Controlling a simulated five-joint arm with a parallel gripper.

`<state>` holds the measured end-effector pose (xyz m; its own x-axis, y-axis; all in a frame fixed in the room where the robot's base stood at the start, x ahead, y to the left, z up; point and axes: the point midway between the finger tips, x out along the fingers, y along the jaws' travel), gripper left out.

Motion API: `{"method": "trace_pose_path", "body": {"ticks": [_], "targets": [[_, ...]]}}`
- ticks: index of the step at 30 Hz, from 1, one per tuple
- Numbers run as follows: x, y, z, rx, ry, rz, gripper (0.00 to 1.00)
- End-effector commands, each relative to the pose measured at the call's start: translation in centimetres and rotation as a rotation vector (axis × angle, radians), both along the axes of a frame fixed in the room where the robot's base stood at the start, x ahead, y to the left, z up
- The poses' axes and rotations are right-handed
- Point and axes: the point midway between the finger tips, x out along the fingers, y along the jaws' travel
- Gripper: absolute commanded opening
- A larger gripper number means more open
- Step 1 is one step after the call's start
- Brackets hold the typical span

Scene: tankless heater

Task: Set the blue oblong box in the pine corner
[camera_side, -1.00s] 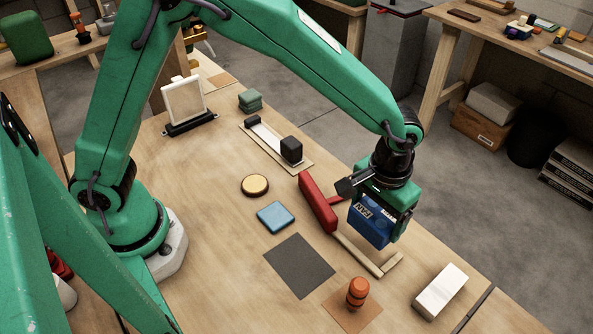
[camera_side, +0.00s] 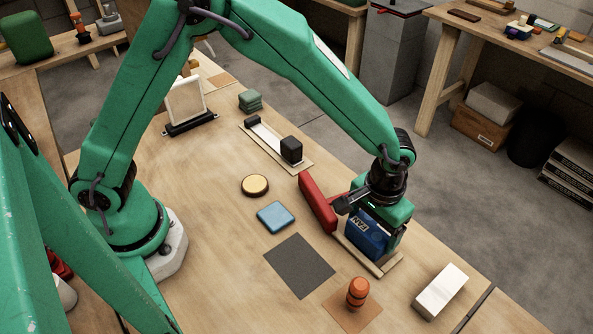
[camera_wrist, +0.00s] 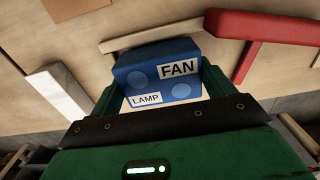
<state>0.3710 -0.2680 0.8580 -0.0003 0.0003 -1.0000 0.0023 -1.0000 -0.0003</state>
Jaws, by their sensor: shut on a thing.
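The blue oblong box (camera_side: 366,234), labelled FAN, is held in my gripper (camera_side: 380,228). It also shows in the wrist view (camera_wrist: 158,76) with FAN and LAMP labels, between the two green fingers. The pine corner (camera_side: 359,256), made of pale wood strips, lies on the bench right beneath and in front of the box. A strip of it shows past the box in the wrist view (camera_wrist: 150,35). The box is low at the corner; its underside is hidden, and I cannot tell whether it touches the bench or strips.
A red corner piece (camera_side: 317,202) stands close on the left of the box. A white block (camera_side: 440,291) lies to the right, and an orange cylinder (camera_side: 358,292) stands in front. A dark grey square (camera_side: 299,265) and a blue pad (camera_side: 276,217) lie further left.

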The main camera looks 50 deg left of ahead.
Motion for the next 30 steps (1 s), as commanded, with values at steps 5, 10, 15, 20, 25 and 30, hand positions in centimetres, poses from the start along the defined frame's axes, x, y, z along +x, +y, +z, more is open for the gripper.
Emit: {"method": "trace_pose_path", "body": {"ticks": [5,10,15,20,25,30], "targets": [[0.01,-0.01,-0.01,0.000,0.000,0.000,0.49],[0.01,-0.01,-0.15,0.000,0.000,0.000,0.49],[0.01,-0.01,-0.33,0.000,0.000,0.000,0.49],[0.02,-0.01,-0.49,0.000,0.000,0.000,0.49],[0.02,-0.02,-0.67,0.000,0.000,0.000,0.49],[0.02,-0.02,-0.86,0.000,-0.001,0.000,0.49]]}}
